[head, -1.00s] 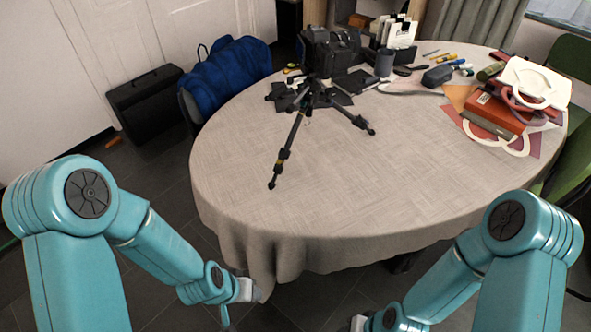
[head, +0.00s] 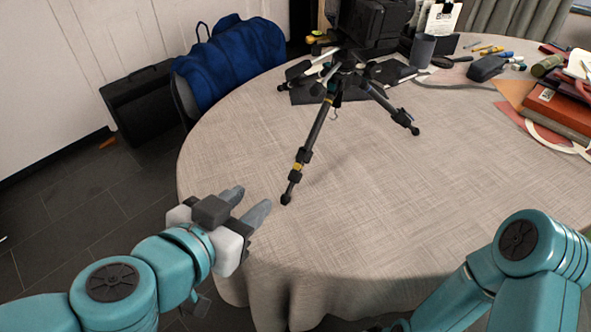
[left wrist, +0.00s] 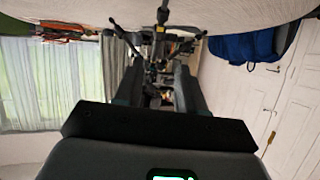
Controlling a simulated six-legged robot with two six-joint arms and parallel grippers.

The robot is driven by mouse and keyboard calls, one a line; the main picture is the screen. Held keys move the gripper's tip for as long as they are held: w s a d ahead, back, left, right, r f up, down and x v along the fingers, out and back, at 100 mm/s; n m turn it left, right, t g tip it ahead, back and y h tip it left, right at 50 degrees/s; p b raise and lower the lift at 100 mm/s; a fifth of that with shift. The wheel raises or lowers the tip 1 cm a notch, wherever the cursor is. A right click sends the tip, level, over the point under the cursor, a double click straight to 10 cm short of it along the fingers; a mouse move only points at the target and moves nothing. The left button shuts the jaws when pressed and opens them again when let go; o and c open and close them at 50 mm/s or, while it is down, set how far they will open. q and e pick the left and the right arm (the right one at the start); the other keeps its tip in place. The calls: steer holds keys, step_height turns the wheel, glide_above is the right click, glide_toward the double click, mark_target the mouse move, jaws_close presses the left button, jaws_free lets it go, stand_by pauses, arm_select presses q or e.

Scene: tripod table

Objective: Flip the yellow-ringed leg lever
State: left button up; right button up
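The black tripod (head: 345,75) stands on the table with its legs spread. Its near leg (head: 316,130) points toward me and carries a yellow ring (head: 298,167) beside dark clamp pieces low on the leg. The lever itself is too small to make out clearly. My left gripper (head: 249,202) is at the table's near left edge, left of and nearer than that leg's foot. Its two grey fingers are apart with nothing between them. In the left wrist view the scene is upside down, and the yellow ring (left wrist: 160,29) shows ahead of the fingers. My right gripper is out of view.
The tablecloth (head: 400,190) is clear around the near leg. A dark cup (head: 422,51), a grey case (head: 486,67), pens and red books (head: 556,110) lie farther back and right. A blue bag (head: 230,60) is beyond the left edge.

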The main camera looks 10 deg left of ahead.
arm_select(q)
steer(key=p, duration=0.9)
glide_toward(297, 164)
steer(key=w, duration=0.2)
steer(key=w+d+f, duration=0.1)
steer(key=w+d+f+b, duration=0.1)
steer(key=w, duration=0.1)
steer(key=shift+w+d+f+b, duration=0.1)
steer(key=shift+w+f+b, duration=0.1)
steer(key=shift+f+b, duration=0.15)
steer(key=shift+w+d+f, duration=0.1)
steer(key=shift+w, duration=0.25)
steer(key=shift+c, duration=0.3)
jaws_close()
